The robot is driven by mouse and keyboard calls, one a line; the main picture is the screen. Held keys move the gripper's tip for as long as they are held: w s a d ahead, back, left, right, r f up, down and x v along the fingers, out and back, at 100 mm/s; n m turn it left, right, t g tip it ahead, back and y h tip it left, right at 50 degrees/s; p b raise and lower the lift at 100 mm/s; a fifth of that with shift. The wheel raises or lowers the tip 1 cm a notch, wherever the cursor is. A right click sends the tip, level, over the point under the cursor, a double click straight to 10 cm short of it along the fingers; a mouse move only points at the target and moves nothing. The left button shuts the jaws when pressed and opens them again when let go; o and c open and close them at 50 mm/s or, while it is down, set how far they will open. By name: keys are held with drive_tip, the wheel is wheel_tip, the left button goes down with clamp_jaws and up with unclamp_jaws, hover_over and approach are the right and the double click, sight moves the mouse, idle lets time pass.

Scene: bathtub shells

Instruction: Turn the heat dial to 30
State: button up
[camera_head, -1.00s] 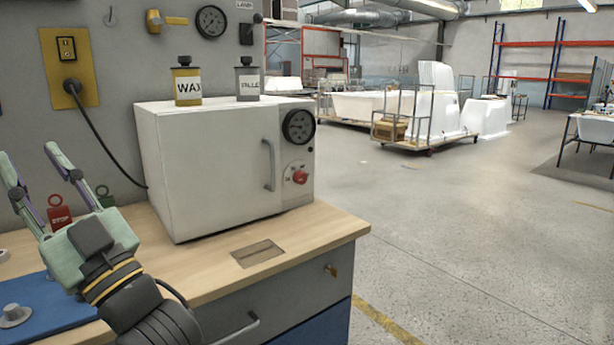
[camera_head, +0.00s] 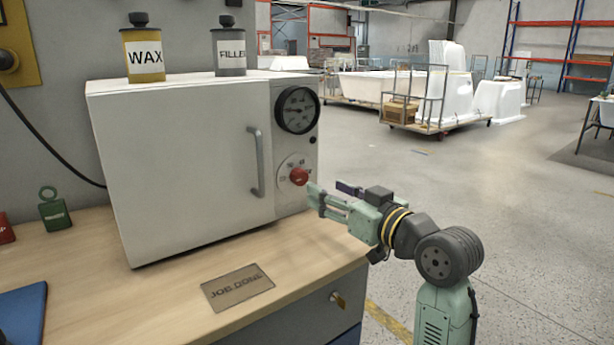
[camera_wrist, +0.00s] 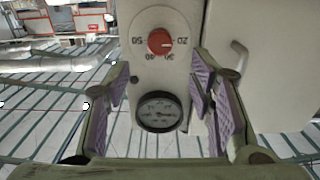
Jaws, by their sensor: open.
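The heat dial is a red knob (camera_head: 299,176) on the right front of a white oven (camera_head: 190,160), below a black gauge (camera_head: 298,110). My gripper (camera_head: 322,195) is just right of the knob, apart from it, with its fingers pointing at the oven front. In the wrist view the knob (camera_wrist: 159,41) appears upside down, with the numbers 20, 30, 40 and 50 around it. A pale mark on the knob seems to face the 20. The open, empty fingers (camera_wrist: 161,68) flank the panel, with the knob between and beyond them. The gauge also shows there (camera_wrist: 158,111).
A vertical handle (camera_head: 256,162) stands out from the oven door left of the knob. WAX (camera_head: 144,56) and FILLER (camera_head: 230,56) cans stand on top. A JOB DONE plate (camera_head: 237,287) lies on the wooden bench (camera_head: 130,315). Open floor lies to the right.

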sight(303, 177)
drive_tip(key=p+x, duration=0.1)
drive_tip(key=x, duration=0.7)
drive_tip(key=shift+w+a, duration=0.1)
drive_tip(key=c, duration=1.2)
drive_tip(key=shift+o, duration=0.2)
